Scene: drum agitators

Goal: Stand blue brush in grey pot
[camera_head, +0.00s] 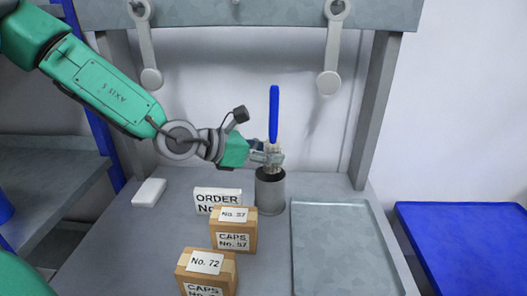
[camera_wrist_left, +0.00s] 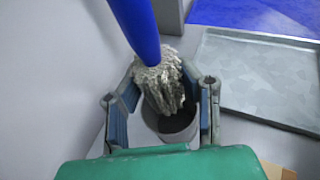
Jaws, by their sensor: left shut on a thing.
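The blue brush (camera_head: 274,112) is upright, with its blue handle up and its pale, shaggy bristles down. My left gripper (camera_head: 272,157) is shut on the brush around the bristle part, just above the grey pot (camera_head: 271,193). In the left wrist view the bristles (camera_wrist_left: 162,82) sit between the two fingers (camera_wrist_left: 163,108), over the mouth of the pot (camera_wrist_left: 178,135). The bristles' lower end is at the pot's opening; I cannot tell how far inside it reaches. The pot stands upright on the grey table. My right gripper is not in view.
An ORDER sign (camera_head: 217,198) and two cardboard boxes marked CAPS (camera_head: 233,232) (camera_head: 207,272) stand left and in front of the pot. A grey metal tray (camera_head: 343,207) lies to the right. A white block (camera_head: 149,192) lies at the left. Grey posts (camera_head: 371,105) frame the table.

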